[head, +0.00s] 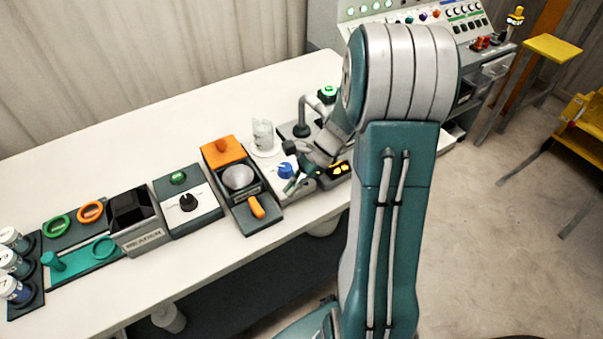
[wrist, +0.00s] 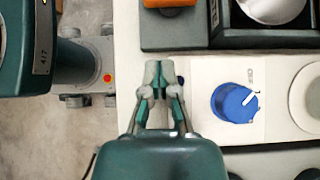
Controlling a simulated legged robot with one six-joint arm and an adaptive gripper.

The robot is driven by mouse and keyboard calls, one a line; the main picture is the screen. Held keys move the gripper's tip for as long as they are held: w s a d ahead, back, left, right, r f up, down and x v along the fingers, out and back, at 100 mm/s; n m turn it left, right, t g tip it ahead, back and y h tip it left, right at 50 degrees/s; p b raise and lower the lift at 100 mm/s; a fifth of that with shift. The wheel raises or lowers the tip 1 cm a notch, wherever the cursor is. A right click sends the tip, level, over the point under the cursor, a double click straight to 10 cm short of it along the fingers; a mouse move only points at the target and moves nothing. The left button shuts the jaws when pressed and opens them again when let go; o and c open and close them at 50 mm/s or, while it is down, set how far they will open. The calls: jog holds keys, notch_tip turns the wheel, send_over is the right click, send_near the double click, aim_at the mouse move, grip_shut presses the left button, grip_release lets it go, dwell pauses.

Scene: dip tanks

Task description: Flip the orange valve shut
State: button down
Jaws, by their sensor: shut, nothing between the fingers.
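A dark unit (head: 262,222) on the white table has an orange block at its back, a silver round part in the middle and an orange handle (head: 257,207) at its front. This handle is the likeliest orange valve, but I cannot tell for sure. In the wrist view the orange handle (wrist: 170,3) is cut off by the top edge. My gripper (head: 291,186) is right of this unit, by the panel with the blue knob (head: 285,170). In the wrist view my gripper (wrist: 165,72) is shut and empty, left of the blue knob (wrist: 235,103) and apart from the handle.
A glass beaker (head: 263,137) stands behind the blue knob. The table's back left is clear.

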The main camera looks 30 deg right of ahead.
aim_at(273, 211)
jog(key=a, duration=0.2)
jog(key=a+f, duration=0.1)
jog(key=a, duration=0.2)
jog(key=shift+a+f, duration=0.3)
jog(key=shift+d, duration=0.1)
